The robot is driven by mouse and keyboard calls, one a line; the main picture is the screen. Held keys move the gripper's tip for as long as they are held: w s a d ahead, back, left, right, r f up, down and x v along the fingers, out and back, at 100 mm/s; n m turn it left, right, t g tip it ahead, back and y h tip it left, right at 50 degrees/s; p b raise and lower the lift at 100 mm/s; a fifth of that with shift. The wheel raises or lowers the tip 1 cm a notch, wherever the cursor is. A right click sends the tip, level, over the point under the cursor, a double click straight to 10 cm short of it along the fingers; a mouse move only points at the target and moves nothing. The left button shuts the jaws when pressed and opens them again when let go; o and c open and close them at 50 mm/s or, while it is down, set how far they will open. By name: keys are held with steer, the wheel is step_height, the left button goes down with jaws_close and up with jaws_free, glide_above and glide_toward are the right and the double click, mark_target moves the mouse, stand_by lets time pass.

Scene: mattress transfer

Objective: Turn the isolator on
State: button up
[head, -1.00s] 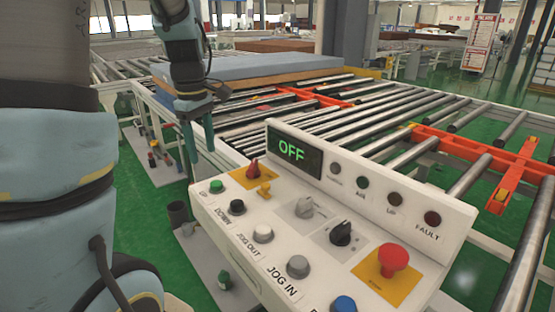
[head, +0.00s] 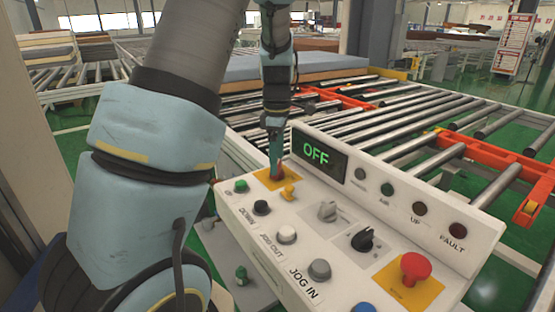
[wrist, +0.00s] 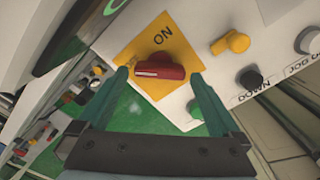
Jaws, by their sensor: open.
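The isolator is a red rotary knob (wrist: 158,70) on a yellow plate (wrist: 152,38) marked ON, at the far left end of the control panel (head: 330,240). In the head view my gripper (head: 276,172) is over the yellow plate and mostly hides the knob. In the wrist view my gripper (wrist: 160,78) is open, with one teal finger on each side of the red knob. I cannot tell whether the fingers touch it. The panel display (head: 318,153) reads OFF in green.
A small yellow knob (head: 288,191), a green button (head: 240,186) and a black button (head: 261,207) sit close to the isolator. A red mushroom button (head: 415,267) is at the panel's right. Roller conveyors (head: 420,150) lie behind the panel.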

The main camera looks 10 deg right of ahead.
steer(key=shift+f, duration=0.75)
steer(key=shift+c, duration=0.4)
steer(key=c, duration=1.1)
